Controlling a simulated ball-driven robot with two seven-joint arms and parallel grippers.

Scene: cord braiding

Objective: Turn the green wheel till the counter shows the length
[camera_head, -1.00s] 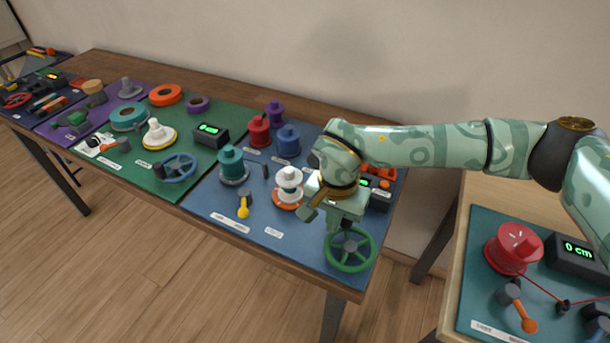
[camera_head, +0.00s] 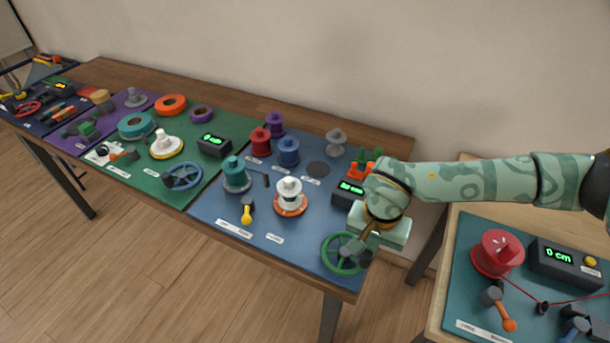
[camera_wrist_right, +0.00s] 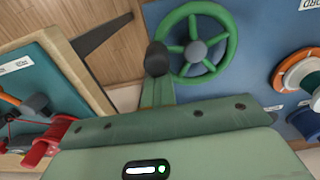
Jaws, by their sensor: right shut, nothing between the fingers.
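The green wheel (camera_head: 343,266) lies at the front right corner of the blue mat. My right gripper (camera_head: 362,244) is shut and empty at the wheel's right-hand side in the head view. In the right wrist view its fingers (camera_wrist_right: 156,88) reach to a dark knob (camera_wrist_right: 157,58) at the wheel's rim; I cannot tell whether they touch it. The dark counter (camera_head: 347,194) behind the wheel has green digits, too small and partly covered to read. My left gripper is not in view.
White and teal spools (camera_head: 289,198) and a yellow-handled tool (camera_head: 247,210) stand left of the wheel. Orange pieces (camera_head: 366,163) are behind the counter. A separate table at right carries a red spool (camera_head: 497,253) and a counter reading 0 cm (camera_head: 566,262).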

